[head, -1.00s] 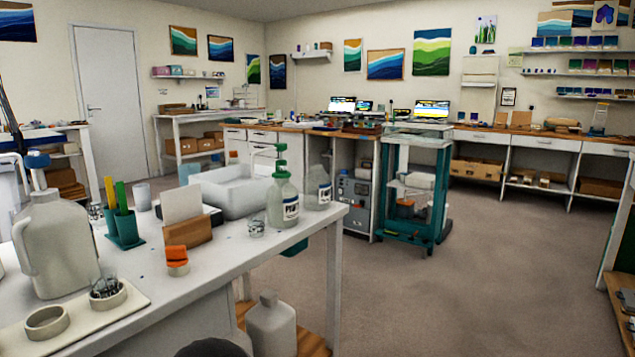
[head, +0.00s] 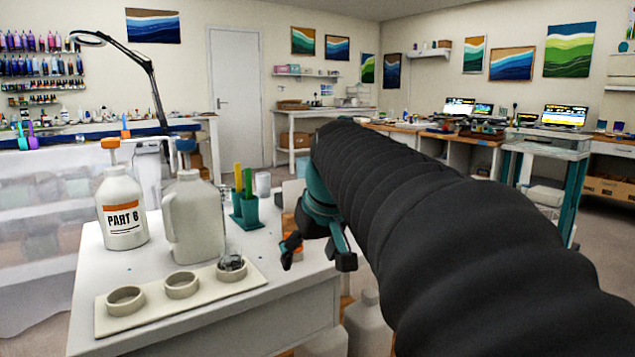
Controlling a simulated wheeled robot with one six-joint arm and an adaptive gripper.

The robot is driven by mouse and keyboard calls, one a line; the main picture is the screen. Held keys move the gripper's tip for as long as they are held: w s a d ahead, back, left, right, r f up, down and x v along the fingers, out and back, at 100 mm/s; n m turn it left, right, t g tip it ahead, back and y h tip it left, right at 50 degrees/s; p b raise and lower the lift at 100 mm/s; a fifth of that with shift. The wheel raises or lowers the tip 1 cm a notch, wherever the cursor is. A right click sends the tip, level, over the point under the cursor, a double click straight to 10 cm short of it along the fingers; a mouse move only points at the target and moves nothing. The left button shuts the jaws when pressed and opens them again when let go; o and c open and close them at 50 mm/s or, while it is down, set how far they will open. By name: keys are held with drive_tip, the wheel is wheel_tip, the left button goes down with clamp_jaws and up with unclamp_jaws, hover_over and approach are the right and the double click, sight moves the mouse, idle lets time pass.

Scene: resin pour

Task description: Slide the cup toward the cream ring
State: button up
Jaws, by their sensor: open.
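A tray (head: 190,310) lies at the table's front with three cream rings on it: left (head: 126,300), middle (head: 182,285) and right. A small clear cup (head: 232,262) sits at the right ring; its exact seat is hard to tell. My gripper (head: 317,262) is open over the table's right part, fingers downward, to the right of the tray and apart from it. An orange piece shows partly behind the gripper. The other clear cup, by the pump bottle in the earlier view, is hidden behind my arm now.
The Part B bottle (head: 122,210) and a plain jug (head: 192,225) stand behind the tray. A green holder (head: 245,212) with sticks and a white cup (head: 263,184) stand further right. Jugs (head: 366,325) stand below the table. My arm covers the table's right end.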

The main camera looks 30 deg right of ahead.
drive_tip(key=w+d+r, duration=0.2)
drive_tip(key=d, duration=0.6)
drive_tip(key=w+d+r, duration=0.3)
drive_tip(key=d, duration=0.5)
drive_tip(key=w+d+r, duration=0.2)
drive_tip(key=d, duration=0.6)
drive_tip(key=shift+w+r+t, duration=0.25)
drive_tip(key=shift+t, duration=0.05)
drive_tip(key=shift+f, duration=0.1)
drive_tip(key=b+x, duration=0.1)
drive_tip(key=x, duration=1.2)
drive_tip(key=shift+w+d+f+b, duration=0.2)
drive_tip(key=shift+f+b, duration=0.1)
drive_tip(key=c, duration=1.2)
